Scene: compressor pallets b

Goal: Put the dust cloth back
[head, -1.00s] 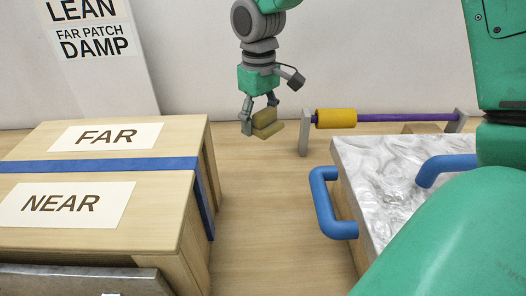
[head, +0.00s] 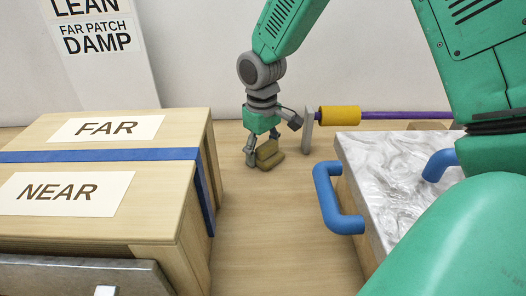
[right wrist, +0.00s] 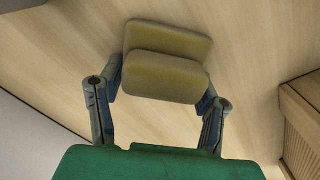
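The dust cloth (head: 269,154) is an olive-yellow folded pad with a thicker upper part and a flat lower part. My right gripper (head: 262,155) points down with its fingers closed on the cloth. In the right wrist view the cloth (right wrist: 167,78) sits between the two fingers of the gripper (right wrist: 160,98), its flat part reaching beyond them. The cloth is at or just above the wooden table top; I cannot tell if it touches. My left gripper is not in view.
A wooden box (head: 170,226) labelled FAR and NEAR, with a blue band, stands left. A marbled board (head: 385,175) with blue handles lies right. A yellow roller (head: 339,116) on a purple rod stands behind. Bare table lies between. A sign (head: 95,40) leans at back left.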

